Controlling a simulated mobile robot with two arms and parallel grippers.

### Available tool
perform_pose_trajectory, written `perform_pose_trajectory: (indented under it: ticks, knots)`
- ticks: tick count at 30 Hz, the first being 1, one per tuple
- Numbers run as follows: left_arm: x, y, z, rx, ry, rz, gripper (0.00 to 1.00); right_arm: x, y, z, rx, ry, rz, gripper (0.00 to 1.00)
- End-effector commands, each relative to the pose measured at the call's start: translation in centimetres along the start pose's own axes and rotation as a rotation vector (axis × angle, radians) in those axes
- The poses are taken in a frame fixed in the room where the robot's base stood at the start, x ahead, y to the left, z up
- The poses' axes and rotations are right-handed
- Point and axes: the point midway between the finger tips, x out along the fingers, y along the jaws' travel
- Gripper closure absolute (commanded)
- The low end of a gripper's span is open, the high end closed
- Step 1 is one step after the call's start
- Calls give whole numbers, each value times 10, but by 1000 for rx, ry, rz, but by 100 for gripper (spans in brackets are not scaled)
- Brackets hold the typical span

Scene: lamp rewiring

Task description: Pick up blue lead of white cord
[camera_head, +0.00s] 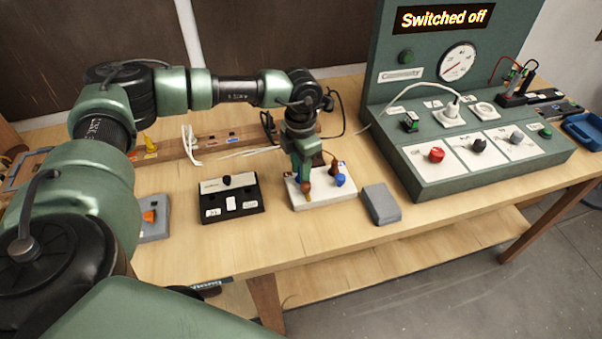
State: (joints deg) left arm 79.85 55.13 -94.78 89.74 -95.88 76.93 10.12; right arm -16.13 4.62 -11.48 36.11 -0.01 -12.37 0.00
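A white terminal block (320,197) with blue and brown parts sits on the bench. My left gripper (307,185) points down over the left part of this block. Its fingers are small and overlap the block's coloured parts, so I cannot tell whether they are open or shut. A blue part (340,180) shows on the block's right side. A white cord (398,97) runs from a white plug on the console down to the left behind my arm. Thin white leads (245,153) show left of my wrist. I cannot make out the blue lead. My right gripper is not in view.
A black box (230,202) and a grey box with an orange switch (150,215) stand to the left. A grey block (381,204) is right of the terminal block. The console (430,185) reads "Switched off". The bench's front strip is clear.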

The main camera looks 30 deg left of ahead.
Motion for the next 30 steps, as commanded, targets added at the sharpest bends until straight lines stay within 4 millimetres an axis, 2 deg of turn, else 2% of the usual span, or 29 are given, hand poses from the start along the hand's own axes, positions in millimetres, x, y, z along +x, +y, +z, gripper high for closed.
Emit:
perform_pose_trajectory:
  ticks: [1,3,10,15,19,23,26,30]
  knots:
    - [0,0,0,0,0,0,84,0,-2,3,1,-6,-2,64]
    - [0,0,0,0,0,0,100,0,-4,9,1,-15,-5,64]
    - [0,0,0,-1,0,0,100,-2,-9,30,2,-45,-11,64]
    - [-3,0,0,-1,-1,0,100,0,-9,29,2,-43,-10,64]
    - [-12,1,1,-2,-3,0,100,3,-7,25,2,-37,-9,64]
    - [-32,0,1,0,-5,1,100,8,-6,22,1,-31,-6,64]
    - [-55,1,1,0,-7,2,100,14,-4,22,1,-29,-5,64]
    - [-96,0,2,0,-8,2,100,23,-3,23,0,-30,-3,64]
